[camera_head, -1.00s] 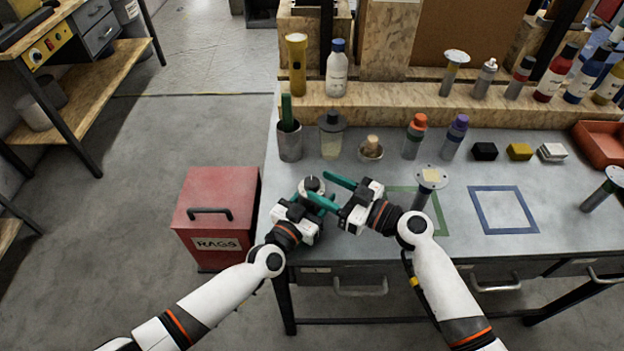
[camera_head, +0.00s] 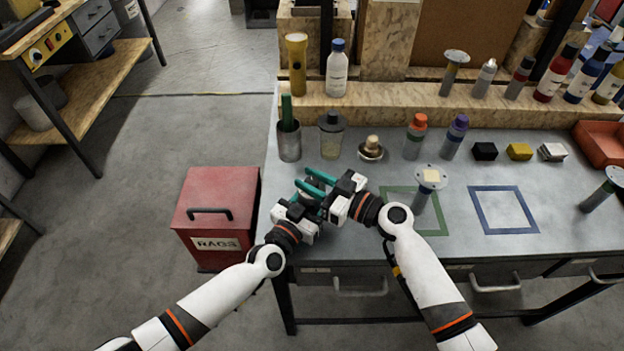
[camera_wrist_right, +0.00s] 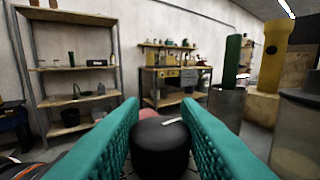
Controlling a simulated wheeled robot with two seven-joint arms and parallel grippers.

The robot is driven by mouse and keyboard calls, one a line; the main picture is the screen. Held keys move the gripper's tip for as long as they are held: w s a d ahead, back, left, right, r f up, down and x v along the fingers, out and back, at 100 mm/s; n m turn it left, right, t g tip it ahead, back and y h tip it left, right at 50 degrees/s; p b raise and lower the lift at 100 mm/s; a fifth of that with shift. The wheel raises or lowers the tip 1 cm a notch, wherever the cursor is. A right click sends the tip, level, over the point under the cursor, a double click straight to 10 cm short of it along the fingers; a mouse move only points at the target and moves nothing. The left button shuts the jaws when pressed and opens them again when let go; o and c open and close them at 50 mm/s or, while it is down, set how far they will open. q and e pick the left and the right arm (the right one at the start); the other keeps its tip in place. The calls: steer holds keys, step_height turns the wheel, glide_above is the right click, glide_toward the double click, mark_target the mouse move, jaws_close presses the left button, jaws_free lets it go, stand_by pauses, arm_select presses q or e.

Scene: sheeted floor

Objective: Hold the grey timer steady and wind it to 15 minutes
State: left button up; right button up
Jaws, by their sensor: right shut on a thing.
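The grey timer's black knob (camera_wrist_right: 160,148), with a white mark on its top, sits between the teal fingers of my right gripper (camera_wrist_right: 160,106) in the right wrist view. The right gripper (camera_head: 315,182) is shut on this knob, coming from the right in the head view. My left gripper (camera_head: 312,198) is low at the timer's body, with its teal fingers around it. The timer is mostly hidden by both grippers in the head view, so its dial reading cannot be made out.
Behind the grippers stand a grey cup (camera_head: 289,142), a lidded jar (camera_head: 331,140) and a small bowl (camera_head: 371,150). A round-topped post (camera_head: 430,178) stands by the green square (camera_head: 398,194). A red rags bin (camera_head: 214,205) is left of the bench.

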steer(key=shift+t, duration=0.3)
steer(key=shift+f+m+t+h, duration=0.1)
steer(key=shift+m+t+h, duration=1.1)
steer(key=shift+m+t, duration=0.1)
steer(key=shift+m+t+h, duration=1.3)
steer(key=shift+m+h, duration=0.2)
steer(key=shift+h, duration=0.7)
steer(key=o, duration=1)
steer(key=shift+c, duration=0.2)
steer(key=shift+s, duration=0.1)
steer(key=v, duration=1.2)
